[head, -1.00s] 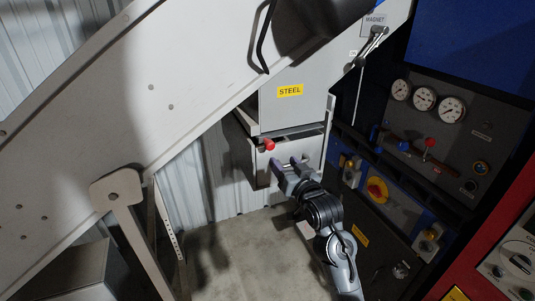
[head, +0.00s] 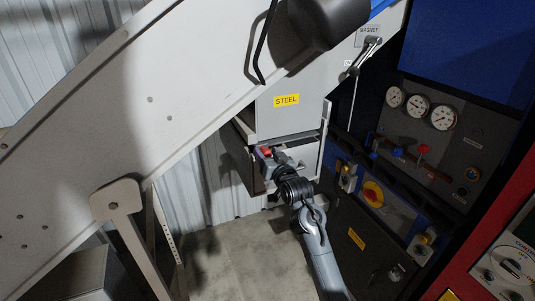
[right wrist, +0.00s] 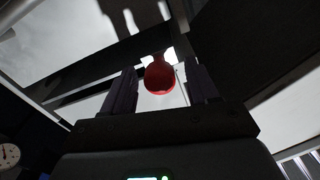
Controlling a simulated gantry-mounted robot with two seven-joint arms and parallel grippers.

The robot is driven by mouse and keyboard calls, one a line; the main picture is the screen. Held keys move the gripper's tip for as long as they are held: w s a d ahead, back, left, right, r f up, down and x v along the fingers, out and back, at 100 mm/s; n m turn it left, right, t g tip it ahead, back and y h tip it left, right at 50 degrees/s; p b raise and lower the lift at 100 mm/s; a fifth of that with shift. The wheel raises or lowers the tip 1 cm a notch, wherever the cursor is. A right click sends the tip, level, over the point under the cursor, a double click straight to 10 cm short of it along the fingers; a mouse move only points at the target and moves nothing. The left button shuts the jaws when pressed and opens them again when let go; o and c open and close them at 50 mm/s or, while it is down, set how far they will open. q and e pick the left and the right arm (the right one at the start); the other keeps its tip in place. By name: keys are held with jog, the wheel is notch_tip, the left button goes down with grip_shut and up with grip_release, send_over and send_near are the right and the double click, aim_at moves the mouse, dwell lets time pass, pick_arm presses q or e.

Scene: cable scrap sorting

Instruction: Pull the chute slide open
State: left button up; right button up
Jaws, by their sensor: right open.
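The grey chute with the yellow STEEL label (head: 286,100) hangs below the sloping conveyor. The slide's red knob (head: 266,152) shows at the chute's lower front in the head view, partly covered by my gripper. My right gripper (head: 270,156) is at the knob. In the right wrist view the red knob (right wrist: 160,76) lies between the two dark fingers of my open gripper (right wrist: 161,90), with a gap on each side. The slide plate itself is mostly hidden. My left gripper is not in view.
The white conveyor side (head: 130,110) slopes across the upper left, with a support leg (head: 130,230) below. A dark control panel with gauges (head: 417,106) and a red cabinet (head: 490,240) stand to the right. The floor (head: 225,260) under the chute is bare.

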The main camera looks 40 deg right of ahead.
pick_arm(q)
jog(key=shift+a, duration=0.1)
pick_arm(e)
grip_shut()
dwell(0.3)
jog(key=shift+a, duration=0.1)
